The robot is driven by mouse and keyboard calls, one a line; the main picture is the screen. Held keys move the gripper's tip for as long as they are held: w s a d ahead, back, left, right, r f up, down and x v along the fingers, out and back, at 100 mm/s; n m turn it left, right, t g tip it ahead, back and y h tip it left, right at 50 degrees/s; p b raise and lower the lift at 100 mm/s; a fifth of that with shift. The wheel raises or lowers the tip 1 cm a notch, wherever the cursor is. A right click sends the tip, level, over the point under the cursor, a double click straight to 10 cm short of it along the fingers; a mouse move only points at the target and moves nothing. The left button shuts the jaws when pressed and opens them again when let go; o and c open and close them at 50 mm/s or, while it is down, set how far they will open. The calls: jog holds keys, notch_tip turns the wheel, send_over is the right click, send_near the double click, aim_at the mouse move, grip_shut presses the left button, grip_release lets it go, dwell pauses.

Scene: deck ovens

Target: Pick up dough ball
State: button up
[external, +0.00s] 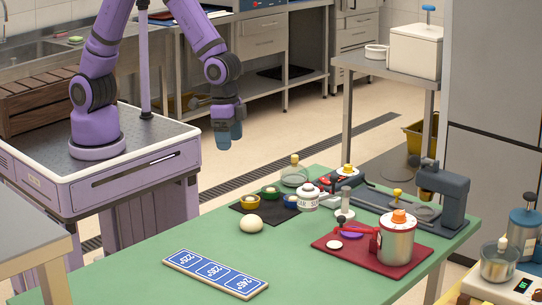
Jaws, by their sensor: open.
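A blue temperature board (216,274) lies in front of the ball. The table's left part is clear.

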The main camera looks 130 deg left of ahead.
jog(key=n+g, duration=0.1)
send_over(251, 214)
jog(key=f, duration=1.3)
jog(key=shift+s+d+f, duration=0.2)
jog(key=shift+s+d, duration=0.05)
jog(key=shift+d, duration=0.05)
notch_tip(251, 214, down, 6)
jog(key=shift+r, duration=0.2)
jog(key=shift+w+a+f, duration=0.15)
jog(key=shift+f, duration=1.2)
jog(key=shift+w+a+f, duration=0.1)
jog(key=shift+w+f, duration=0.05)
jog(key=shift+f, duration=1.15)
jog(key=c, duration=0.5)
